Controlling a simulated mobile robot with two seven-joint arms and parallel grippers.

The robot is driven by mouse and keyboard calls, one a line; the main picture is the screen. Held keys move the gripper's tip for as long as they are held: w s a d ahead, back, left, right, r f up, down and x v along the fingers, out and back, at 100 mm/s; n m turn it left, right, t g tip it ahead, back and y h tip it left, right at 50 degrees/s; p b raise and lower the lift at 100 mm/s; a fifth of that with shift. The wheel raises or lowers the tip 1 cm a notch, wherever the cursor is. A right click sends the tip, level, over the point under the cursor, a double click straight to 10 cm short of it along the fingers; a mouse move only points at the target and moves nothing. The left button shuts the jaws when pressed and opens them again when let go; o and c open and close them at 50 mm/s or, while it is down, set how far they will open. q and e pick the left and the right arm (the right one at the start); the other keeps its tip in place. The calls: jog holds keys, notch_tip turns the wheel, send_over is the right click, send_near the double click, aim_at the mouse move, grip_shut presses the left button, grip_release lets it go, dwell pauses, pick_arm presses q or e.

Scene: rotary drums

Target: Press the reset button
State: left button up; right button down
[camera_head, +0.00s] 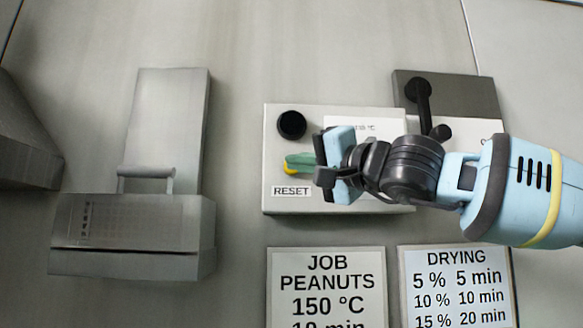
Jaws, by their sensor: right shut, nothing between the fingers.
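The reset button is a small yellow button (289,170) on the white control panel (274,152), just above the label "RESET" (291,191). It is mostly hidden behind the green fingertips of my right gripper. My right gripper (292,161) comes in from the right and is shut and empty. Its fingertips overlap the upper part of the button in the picture. I cannot tell whether they touch it. My left gripper is not in view.
A black round knob (291,125) sits above the button. My arm partly covers a display (340,124). A black lever (424,100) stands right. Job (327,290) and drying (457,290) signs are below. A grey metal box with a handle (132,235) is left.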

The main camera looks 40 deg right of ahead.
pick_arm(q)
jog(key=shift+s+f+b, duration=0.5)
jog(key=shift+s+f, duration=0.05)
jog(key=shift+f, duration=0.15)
pick_arm(e)
jog(key=shift+s+a, duration=0.45)
jog(key=shift+s, duration=0.25)
jog(key=shift+s+a, duration=0.4)
jog(key=shift+s, duration=0.35)
jog(key=shift+s+a, duration=0.45)
jog(key=shift+s, duration=0.25)
